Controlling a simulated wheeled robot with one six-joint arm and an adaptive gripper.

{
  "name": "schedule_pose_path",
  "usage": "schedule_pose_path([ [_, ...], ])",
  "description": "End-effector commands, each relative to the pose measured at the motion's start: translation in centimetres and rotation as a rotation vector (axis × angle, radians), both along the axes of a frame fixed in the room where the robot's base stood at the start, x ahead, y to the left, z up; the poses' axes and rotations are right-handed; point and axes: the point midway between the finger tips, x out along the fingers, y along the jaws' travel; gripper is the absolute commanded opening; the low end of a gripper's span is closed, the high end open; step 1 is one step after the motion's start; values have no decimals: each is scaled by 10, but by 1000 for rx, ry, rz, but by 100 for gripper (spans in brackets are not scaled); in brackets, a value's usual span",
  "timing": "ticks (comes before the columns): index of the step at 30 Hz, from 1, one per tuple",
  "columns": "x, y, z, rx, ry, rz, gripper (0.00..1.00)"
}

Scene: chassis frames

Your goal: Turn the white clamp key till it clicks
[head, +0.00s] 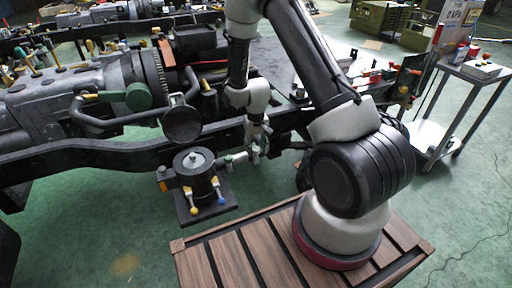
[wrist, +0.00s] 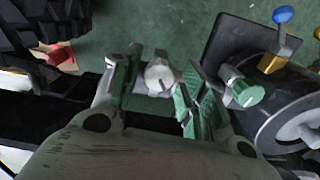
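The white clamp key (wrist: 160,75) shows in the wrist view as a small pale round knob with a darker ridge across it. It lies between the fingertips of my gripper (wrist: 158,88), one finger on each side. Narrow gaps show between the knob and the fingers, so my gripper looks open around it and not closed on it. In the head view my gripper (head: 257,138) points down beside the dark frame rail. The white key is hard to make out there, largely hidden by the fingers.
A green key (wrist: 243,92) sits close to the right finger. A dark cylindrical unit (head: 196,175) with blue (head: 222,201) and yellow (head: 195,211) knobs stands left of my gripper. The dark rail (head: 110,155) runs behind. A cart (head: 470,85) stands at the right.

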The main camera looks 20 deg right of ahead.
Motion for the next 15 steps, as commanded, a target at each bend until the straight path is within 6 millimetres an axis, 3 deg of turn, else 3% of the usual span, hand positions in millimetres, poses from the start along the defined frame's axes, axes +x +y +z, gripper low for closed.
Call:
schedule_pose_path([
  [10, 0, 0, 1, 0, 0, 0, 51],
  [15, 1, 0, 23, 1, -3, 0, 51],
])
